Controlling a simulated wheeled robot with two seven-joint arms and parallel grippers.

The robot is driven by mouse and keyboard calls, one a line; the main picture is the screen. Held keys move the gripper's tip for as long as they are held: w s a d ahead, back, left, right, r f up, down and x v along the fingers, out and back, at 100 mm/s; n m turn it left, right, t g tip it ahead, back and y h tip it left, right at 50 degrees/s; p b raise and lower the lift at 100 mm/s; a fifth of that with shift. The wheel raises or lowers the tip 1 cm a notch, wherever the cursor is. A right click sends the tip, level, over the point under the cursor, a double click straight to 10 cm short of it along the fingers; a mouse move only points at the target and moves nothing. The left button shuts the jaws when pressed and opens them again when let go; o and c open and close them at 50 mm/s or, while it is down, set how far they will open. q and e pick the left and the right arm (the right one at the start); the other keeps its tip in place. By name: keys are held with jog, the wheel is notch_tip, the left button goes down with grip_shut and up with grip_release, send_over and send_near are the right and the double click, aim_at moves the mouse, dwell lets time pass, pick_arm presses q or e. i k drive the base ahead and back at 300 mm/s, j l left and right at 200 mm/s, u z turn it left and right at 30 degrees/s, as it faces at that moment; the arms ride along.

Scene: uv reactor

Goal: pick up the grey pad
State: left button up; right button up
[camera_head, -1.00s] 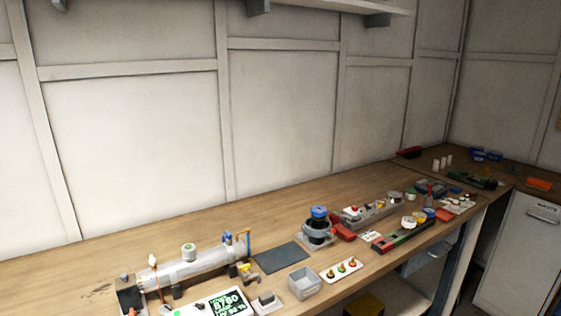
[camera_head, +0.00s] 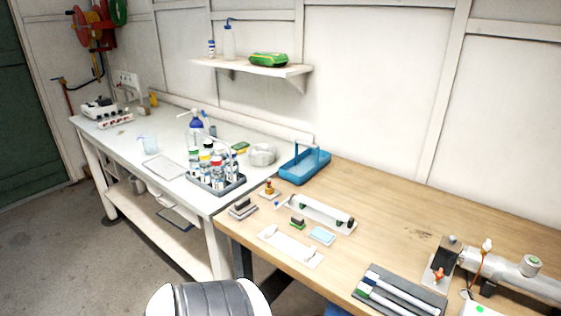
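A small dark grey block (camera_head: 243,204) sits on a pale base near the left end of the wooden bench. I cannot tell whether it is the grey pad. A dark grey mat (camera_head: 420,291) lies at the bench's front edge, with white tubes on it. A light blue pad (camera_head: 322,236) lies flat between them, beside a small green-topped block (camera_head: 297,222). Neither of my grippers is in view; only a rounded grey and white part, likely of my own arm, shows at the bottom edge.
A white tray (camera_head: 290,248), a fixture with a clear tube (camera_head: 315,213) and a blue carrier (camera_head: 305,166) stand on the wooden bench. A bottle rack (camera_head: 216,185) stands on the white table. The silver reactor tube (camera_head: 510,273) is at right. Bare wood lies behind the mat.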

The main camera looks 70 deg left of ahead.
aim_at(244, 208)
jog(key=u, duration=2.45)
